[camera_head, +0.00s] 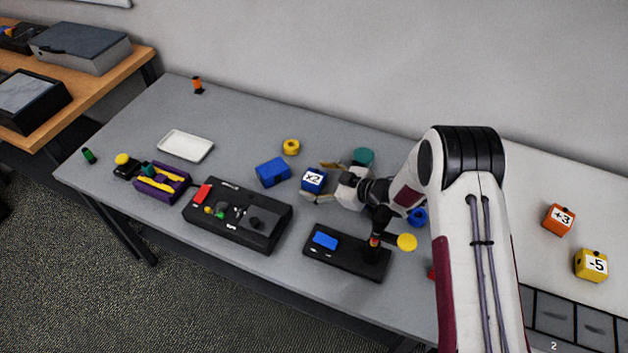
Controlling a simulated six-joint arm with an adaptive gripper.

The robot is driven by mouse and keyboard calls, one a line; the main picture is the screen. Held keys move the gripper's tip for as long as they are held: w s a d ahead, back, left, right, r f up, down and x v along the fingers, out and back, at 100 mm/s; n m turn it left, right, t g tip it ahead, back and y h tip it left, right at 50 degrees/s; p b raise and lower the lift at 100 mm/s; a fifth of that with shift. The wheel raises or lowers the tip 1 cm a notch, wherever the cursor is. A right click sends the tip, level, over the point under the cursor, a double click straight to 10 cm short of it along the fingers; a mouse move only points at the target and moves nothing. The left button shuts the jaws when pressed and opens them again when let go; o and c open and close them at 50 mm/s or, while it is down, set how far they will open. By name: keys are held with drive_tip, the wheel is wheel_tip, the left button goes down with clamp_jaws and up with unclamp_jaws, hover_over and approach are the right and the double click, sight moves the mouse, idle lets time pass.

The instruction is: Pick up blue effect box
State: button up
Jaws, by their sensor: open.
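A blue effect box (312,181) with a white "x2" label sits on the grey table, in the middle of the view. My gripper (318,183) reaches in from the right and is open. One finger shows behind the box and the other in front of it, so the box appears to lie between the fingers. I cannot tell whether either finger touches it. A second blue block (272,172), with no label visible, lies just left of the "x2" box.
A black device with a blue button (325,240) and a larger black console (235,215) lie in front. A yellow ring (291,147) and teal cylinder (364,156) stand behind. Orange "+3" (559,219) and yellow "-5" (591,264) boxes lie right. A white tray (186,146) is left.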

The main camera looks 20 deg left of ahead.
sight(318, 179)
drive_tip(key=c, duration=1.4)
drive_tip(key=shift+r, duration=0.75)
drive_tip(key=c, duration=0.4)
drive_tip(key=shift+r, duration=4.3)
drive_tip(key=shift+c, duration=0.2)
